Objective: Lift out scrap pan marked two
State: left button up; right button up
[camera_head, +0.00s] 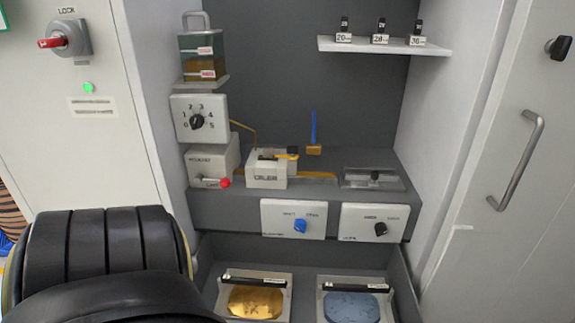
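Two scrap pans sit side by side in the low bay at the bottom of the view. The left pan (223,297) holds a golden, lumpy mass and has a black bar handle across its back. The right pan (325,305) holds a blue-grey mass and has a similar black bar. Small labels on the bars are too small to read, so I cannot tell which pan is marked two. Both pans are cut off by the lower edge. Neither of my grippers shows; a black ribbed arm link of mine fills the lower left.
A grey ledge (225,208) with knob panels overhangs behind the pans. A dial box (199,118), a lever box (212,168) and a white block (266,175) stand at the station. A handled door (480,200) flanks the right. Space directly above the pans looks clear.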

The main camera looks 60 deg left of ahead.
aim_at(340, 299)
jog(key=u, duration=0.95)
jog(key=i, duration=0.4)
jog(key=u, duration=0.45)
